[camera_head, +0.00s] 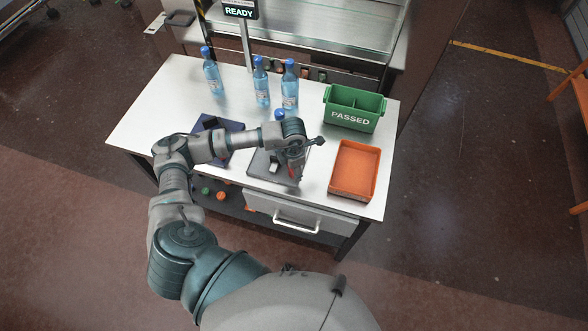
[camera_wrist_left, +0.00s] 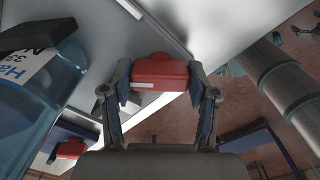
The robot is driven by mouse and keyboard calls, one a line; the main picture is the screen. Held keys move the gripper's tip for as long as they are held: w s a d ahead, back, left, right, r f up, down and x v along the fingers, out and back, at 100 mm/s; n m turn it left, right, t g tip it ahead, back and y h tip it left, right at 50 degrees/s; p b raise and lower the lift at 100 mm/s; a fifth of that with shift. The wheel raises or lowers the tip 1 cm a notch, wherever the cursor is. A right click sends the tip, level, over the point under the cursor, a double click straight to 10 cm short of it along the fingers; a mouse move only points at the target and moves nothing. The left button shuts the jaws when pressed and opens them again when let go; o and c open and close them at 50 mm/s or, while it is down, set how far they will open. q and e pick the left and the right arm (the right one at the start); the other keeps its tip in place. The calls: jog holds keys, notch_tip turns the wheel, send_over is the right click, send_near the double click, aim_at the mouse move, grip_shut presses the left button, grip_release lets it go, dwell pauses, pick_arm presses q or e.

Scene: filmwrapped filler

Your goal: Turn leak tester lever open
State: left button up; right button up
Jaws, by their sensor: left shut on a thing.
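The leak tester (camera_head: 260,168) is a dark grey plate with a small block, near the table's front edge in the head view. A bottle's blue cap (camera_head: 279,115) shows just behind my left arm. My left gripper (camera_head: 293,172) is over the tester's right part. In the left wrist view, my left gripper (camera_wrist_left: 160,88) is shut on the red lever handle (camera_wrist_left: 160,70), one finger at each side of it. A labelled blue bottle (camera_wrist_left: 38,95) is close by at the left. My arm hides part of the tester. My right gripper is not in view.
Several blue-capped bottles (camera_head: 261,82) stand at the back of the white table (camera_head: 150,120). A green "PASSED" bin (camera_head: 352,119) and an orange tray (camera_head: 334,178) are at the right. A dark blue fixture (camera_head: 208,124) is left of the tester. A "READY" sign (camera_head: 239,12) stands behind.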

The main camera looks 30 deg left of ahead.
pick_arm(q)
jog(key=shift+w+a+r+n, duration=0.1)
jog(key=shift+n, duration=0.4)
jog(key=o, duration=1.1)
jog(key=shift+o, duration=0.3)
